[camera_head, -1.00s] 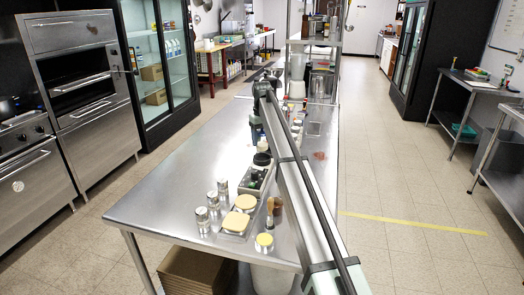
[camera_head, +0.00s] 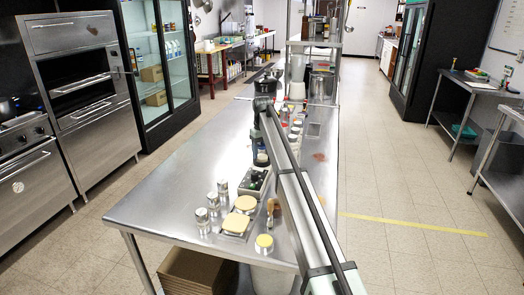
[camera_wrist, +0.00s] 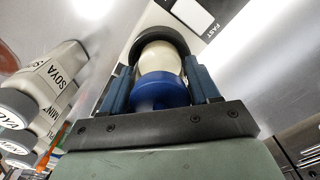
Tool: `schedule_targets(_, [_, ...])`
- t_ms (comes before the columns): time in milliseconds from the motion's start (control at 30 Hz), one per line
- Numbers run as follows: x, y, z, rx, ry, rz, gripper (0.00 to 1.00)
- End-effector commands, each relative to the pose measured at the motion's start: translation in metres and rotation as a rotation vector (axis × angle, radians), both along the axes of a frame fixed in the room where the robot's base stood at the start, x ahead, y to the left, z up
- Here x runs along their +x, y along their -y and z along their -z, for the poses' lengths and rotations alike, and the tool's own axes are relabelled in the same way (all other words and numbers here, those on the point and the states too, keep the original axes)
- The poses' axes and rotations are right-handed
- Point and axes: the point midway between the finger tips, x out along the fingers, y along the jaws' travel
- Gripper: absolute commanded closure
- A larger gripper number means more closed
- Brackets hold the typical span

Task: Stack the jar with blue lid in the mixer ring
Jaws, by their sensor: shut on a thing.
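The jar with the blue lid (camera_wrist: 162,88) is between the two blue fingers of my gripper (camera_wrist: 160,72) in the wrist view. My gripper is shut on it. The jar's pale body (camera_wrist: 160,57) extends away from the lid toward the black mixer ring (camera_wrist: 160,38). The ring's dark arc shows around the far end of the body. I cannot tell how deep the jar sits in it. In the head view my gripper (camera_head: 259,142) is over the mixer's place on the steel table, and the jar is mostly hidden there.
White bottles labelled SOYA (camera_wrist: 52,72) and MINT stand left in the wrist view. The table's left side is clear.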

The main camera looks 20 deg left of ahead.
Motion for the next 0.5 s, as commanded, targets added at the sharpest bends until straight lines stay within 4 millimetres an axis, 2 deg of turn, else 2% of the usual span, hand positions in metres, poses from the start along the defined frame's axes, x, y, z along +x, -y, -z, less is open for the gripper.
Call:
schedule_targets(67, [-0.0001, 0.0, 0.0016, 0.0, 0.0, 0.0, 0.81])
schedule_targets(100, [0.0, 0.0, 0.0021, 0.0, 0.0, 0.0, 0.37])
schedule_targets(333, [0.0, 0.0, 0.0019, 0.0, 0.0, 0.0, 0.15])
schedule_targets(500, [0.0, 0.0, 0.0019, 0.0, 0.0, 0.0, 0.14])
